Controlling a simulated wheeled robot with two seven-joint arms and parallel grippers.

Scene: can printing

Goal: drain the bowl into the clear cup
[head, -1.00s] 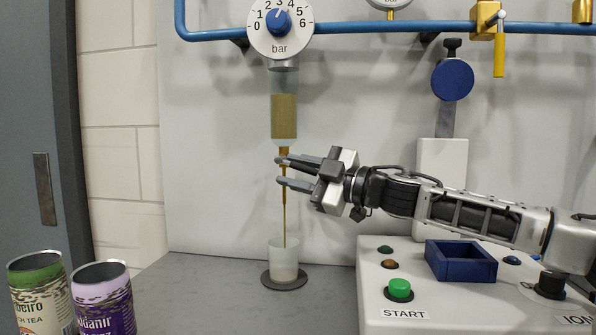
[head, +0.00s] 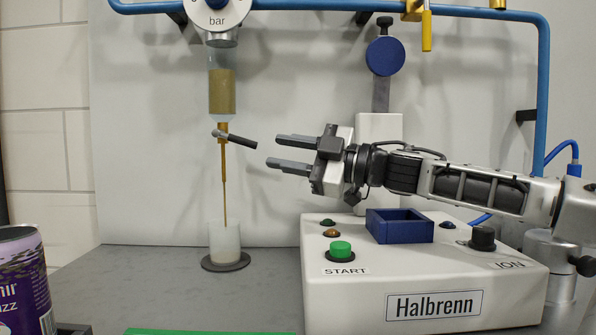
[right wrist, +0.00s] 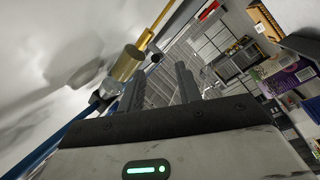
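The clear bowl (head: 222,92) hangs under the regulator knob and holds murky amber liquid; it also shows in the right wrist view (right wrist: 127,62). Below it, the drain valve lever (head: 240,140) has a dark handle slanting down to the right. A thin amber stream (head: 225,195) runs from the drain down into the clear cup (head: 224,243). The cup stands upright on a dark round disc (head: 226,263); its fill level is hard to tell. My right gripper (head: 278,151) is open and empty, right of the lever and apart from it. My left gripper is not in view.
A white console (head: 340,300) with a green START button (head: 341,249) and blue square holder (head: 400,226) stands at right. A purple can (head: 20,285) is at lower left. A green edge (head: 210,332) shows at the bottom. The bench around the cup is clear.

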